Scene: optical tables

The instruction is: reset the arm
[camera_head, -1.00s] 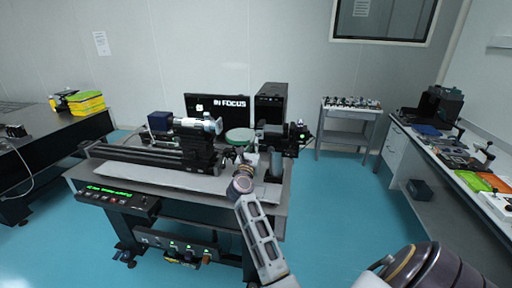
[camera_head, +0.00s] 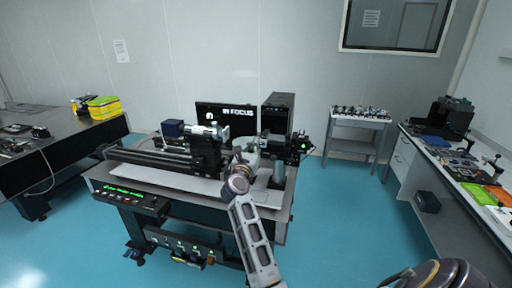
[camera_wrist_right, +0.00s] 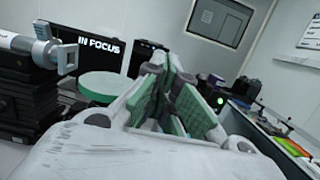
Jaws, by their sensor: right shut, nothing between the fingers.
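My right arm reaches up from the bottom of the head view to the middle optical table (camera_head: 110,178). My right gripper (camera_head: 245,152) is in front of the bench instruments there, small and partly lost against them. In the right wrist view its green-padded fingers (camera_wrist_right: 168,85) point away from the camera, with nothing held between them. A pale green disc (camera_wrist_right: 100,84) shows left of the fingers, apart from them in the picture. My left gripper is not in view.
A monitor (camera_head: 226,115) reads "IN FOCUS" beside a black computer case (camera_head: 278,112). A barrel-shaped instrument (camera_head: 207,133) stands on the table. A small side table (camera_head: 357,119), a right bench (camera_head: 412,150) and a left table (camera_head: 60,150) surround open blue floor (camera_head: 340,220).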

